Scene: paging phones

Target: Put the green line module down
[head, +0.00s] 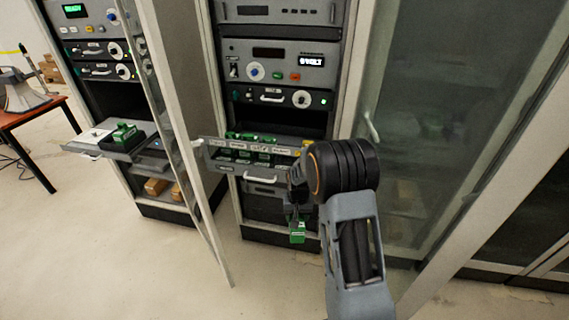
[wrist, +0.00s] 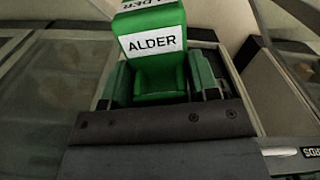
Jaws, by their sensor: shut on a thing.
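My gripper (head: 297,212) is shut on a green line module (head: 297,232), which hangs below it in front of the open rack drawer. In the wrist view a green module (wrist: 152,62) shows large, with a white label reading ALDER. The open drawer (head: 222,167) in the middle rack has several green modules (head: 241,156) in it, with labels along its front too small to read. My wrist hides the drawer's right end.
A glass door (head: 168,110) stands open left of the drawer, and another glass panel (head: 450,110) is on the right. A left rack has a pulled-out shelf (head: 85,148) bearing a green unit (head: 124,133). An orange table (head: 30,113) stands far left. The floor in front is clear.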

